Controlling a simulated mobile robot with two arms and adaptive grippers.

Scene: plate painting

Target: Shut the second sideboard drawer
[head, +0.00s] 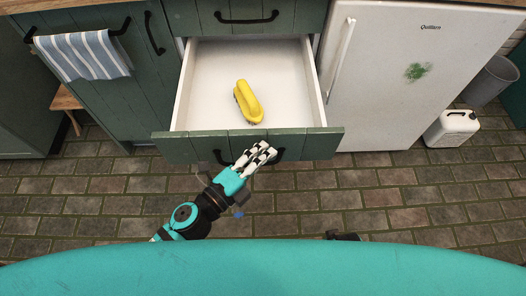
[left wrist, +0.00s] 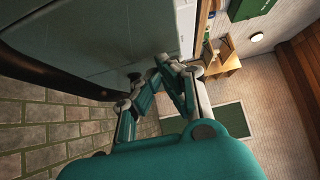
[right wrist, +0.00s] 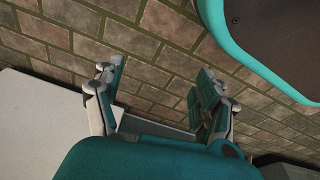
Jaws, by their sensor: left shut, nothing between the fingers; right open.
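The second sideboard drawer (head: 200,88) stands pulled out, with a white inside and a green front. A yellow brush-like object (head: 248,101) lies in it. A dark handle (head: 279,155) on the drawer front is partly hidden by my left gripper (head: 268,150). My left gripper is shut and empty at the drawer front, by the handle; I cannot tell whether it touches. In the left wrist view its fingers (left wrist: 160,72) are together near a green panel. My right gripper (right wrist: 160,95) is open and empty in the right wrist view, above the brick floor.
The closed top drawer (head: 245,17) is above the open one. A white fridge (head: 390,80) stands right beside the drawer. A striped towel (head: 82,54) hangs at the left. A white canister (head: 452,128) and grey bin (head: 488,82) are at the right.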

